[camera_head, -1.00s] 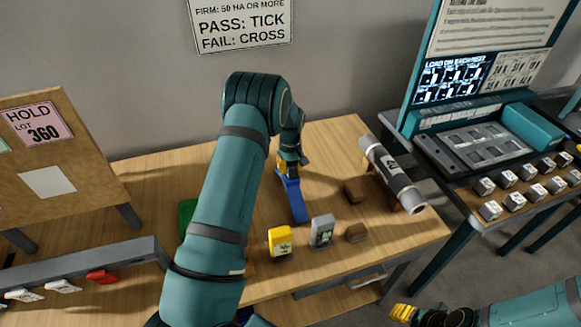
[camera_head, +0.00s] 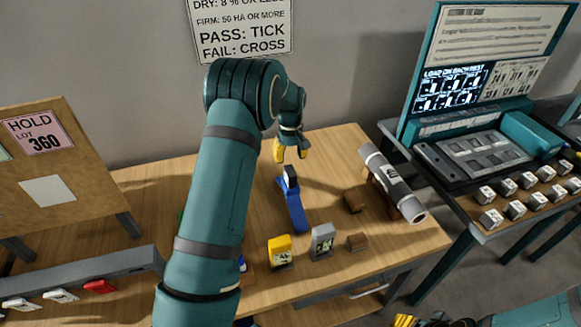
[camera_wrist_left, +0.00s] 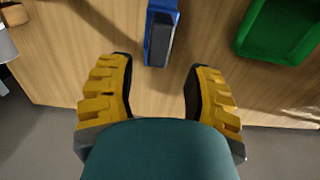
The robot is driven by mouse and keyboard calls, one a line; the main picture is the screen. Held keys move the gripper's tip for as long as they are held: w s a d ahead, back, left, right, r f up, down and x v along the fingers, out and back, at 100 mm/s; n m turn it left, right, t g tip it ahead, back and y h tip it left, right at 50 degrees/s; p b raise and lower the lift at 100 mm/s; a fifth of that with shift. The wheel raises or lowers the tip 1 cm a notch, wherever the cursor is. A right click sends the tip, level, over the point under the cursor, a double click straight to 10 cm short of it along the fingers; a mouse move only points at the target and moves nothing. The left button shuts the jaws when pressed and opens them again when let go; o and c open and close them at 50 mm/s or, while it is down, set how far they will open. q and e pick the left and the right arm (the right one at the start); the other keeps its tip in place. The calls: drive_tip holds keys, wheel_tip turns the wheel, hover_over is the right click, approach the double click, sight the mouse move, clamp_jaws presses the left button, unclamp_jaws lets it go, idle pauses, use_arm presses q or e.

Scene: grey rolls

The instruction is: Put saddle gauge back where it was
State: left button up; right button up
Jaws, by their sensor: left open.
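A blue piece (camera_head: 294,212) with a dark grey block (camera_head: 290,175) at its far end lies on the wooden table; I take the two together for the saddle gauge, though I cannot tell whether the blue part is a separate holder. In the left wrist view the blue piece (camera_wrist_left: 165,6) and grey block (camera_wrist_left: 158,42) lie ahead, apart from the fingers. My left gripper (camera_head: 291,150) is open and empty above and beyond the grey block; its yellow fingers (camera_wrist_left: 160,68) are spread. My right gripper (camera_head: 403,321) is cut off at the bottom edge, its jaws unclear.
A grey roll (camera_head: 392,183) lies at right. A green tray (camera_wrist_left: 280,28) is mostly hidden behind my left arm. A teal test unit (camera_head: 480,150) stands further right.

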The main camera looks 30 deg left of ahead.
use_arm(q)
drive_tip(key=shift+r, duration=1.4)
drive_tip(key=shift+f, duration=0.1)
